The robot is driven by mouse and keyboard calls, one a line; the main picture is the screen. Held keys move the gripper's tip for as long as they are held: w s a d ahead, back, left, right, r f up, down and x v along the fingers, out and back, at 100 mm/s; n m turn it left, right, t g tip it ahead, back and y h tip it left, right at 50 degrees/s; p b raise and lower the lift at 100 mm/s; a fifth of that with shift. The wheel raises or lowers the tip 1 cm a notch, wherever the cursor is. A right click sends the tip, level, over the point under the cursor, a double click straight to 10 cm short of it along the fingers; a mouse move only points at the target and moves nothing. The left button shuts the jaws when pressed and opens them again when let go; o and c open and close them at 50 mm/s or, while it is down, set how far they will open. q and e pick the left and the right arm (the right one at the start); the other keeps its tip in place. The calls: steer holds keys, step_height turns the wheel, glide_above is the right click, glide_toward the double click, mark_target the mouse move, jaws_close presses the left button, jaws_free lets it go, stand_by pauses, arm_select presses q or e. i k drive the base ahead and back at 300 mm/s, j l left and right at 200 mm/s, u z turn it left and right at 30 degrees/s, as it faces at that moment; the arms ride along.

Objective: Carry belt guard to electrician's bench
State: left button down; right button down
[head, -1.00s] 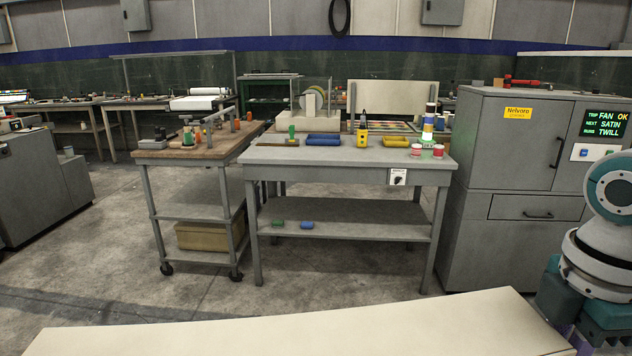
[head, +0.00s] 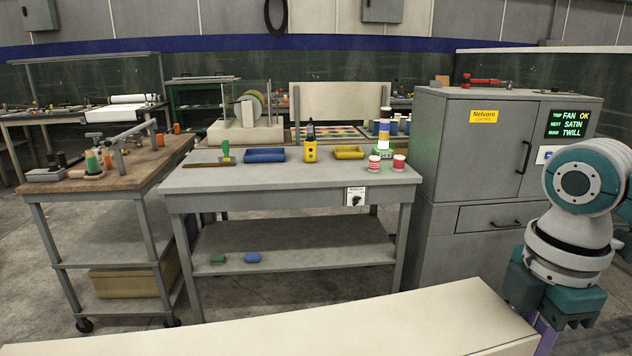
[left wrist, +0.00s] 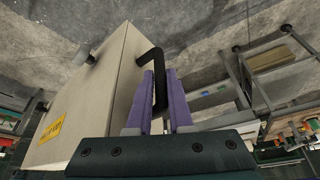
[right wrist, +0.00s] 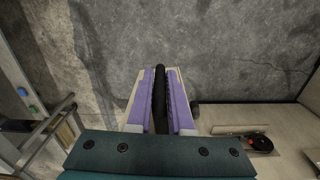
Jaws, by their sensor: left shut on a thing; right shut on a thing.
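The belt guard (head: 400,322) is a large cream box-like cover, running across the bottom of the head view in front of me. In the left wrist view its cream side carries a yellow label (left wrist: 52,130). My left gripper (left wrist: 160,75) is shut on a black handle of the guard. My right gripper (right wrist: 160,75) is shut on another black handle of it. A grey workbench (head: 290,192), apparently the electrician's bench, stands ahead beyond the guard. A yellow meter (head: 311,150), a blue tray (head: 264,155) and a yellow tray (head: 348,152) are on it.
A wheeled cart (head: 130,178) with a wooden top holds tools close to the bench's left. A grey cabinet (head: 480,160) stands at its right. Two red-and-white spools (head: 374,163) and a stack light (head: 384,135) occupy the bench's right end. Its front top strip is clear.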

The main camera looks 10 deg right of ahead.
mark_target(263, 172)
steer(key=i+j, duration=0.1)
steer(key=i, duration=3.25)
steer(key=i+z, duration=0.2)
steer(key=i+l, duration=0.05)
